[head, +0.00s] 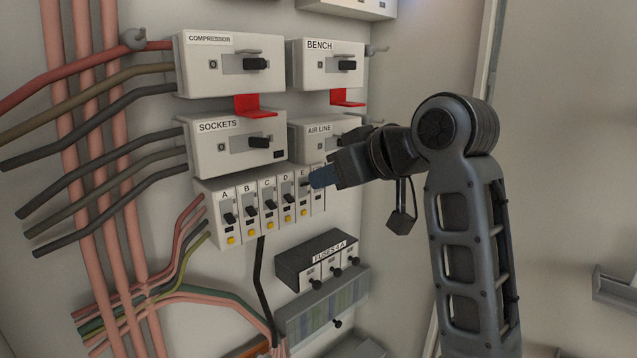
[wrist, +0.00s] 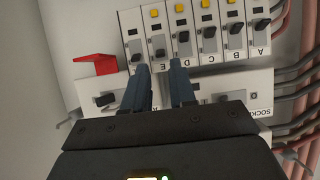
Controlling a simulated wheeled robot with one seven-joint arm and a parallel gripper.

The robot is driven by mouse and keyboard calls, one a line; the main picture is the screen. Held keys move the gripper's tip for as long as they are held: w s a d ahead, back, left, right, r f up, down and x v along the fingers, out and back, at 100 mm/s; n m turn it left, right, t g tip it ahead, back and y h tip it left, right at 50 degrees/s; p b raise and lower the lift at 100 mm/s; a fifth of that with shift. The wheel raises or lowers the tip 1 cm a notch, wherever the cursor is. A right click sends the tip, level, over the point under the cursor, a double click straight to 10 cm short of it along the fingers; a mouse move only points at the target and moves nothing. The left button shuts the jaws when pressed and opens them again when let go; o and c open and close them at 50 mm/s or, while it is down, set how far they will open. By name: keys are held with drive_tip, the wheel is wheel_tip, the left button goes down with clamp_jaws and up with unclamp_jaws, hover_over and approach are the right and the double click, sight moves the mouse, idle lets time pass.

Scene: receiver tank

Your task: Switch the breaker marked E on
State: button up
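A row of narrow white breakers lettered A to E, plus one more at the right, fills the lower part of the panel. Breaker E (head: 304,196) is second from the right; it also shows upside down in the wrist view (wrist: 157,28). Its dark handle (wrist: 160,54) appears nearer its letter than the handles of A to D are to theirs. My gripper (head: 315,179) is in front of the E end of the row. In the wrist view my gripper (wrist: 160,66) is open, its two fingertips on either side of E's column near the handle. Contact cannot be told.
Above are the boxes COMPRESSOR (head: 212,80), BENCH (head: 318,77), SOCKETS (head: 207,160) and AIR LINE (head: 308,147). Red tabs (head: 258,105) stick out under two boxes. A FUSES box (head: 300,267) is below. Pipes and cables crowd the left; the right is open.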

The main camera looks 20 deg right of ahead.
drive_tip(key=v, duration=0.3)
drive_tip(key=shift+s+d+r, duration=0.1)
drive_tip(key=shift+s+r, duration=0.1)
drive_tip(key=shift+s, duration=0.1)
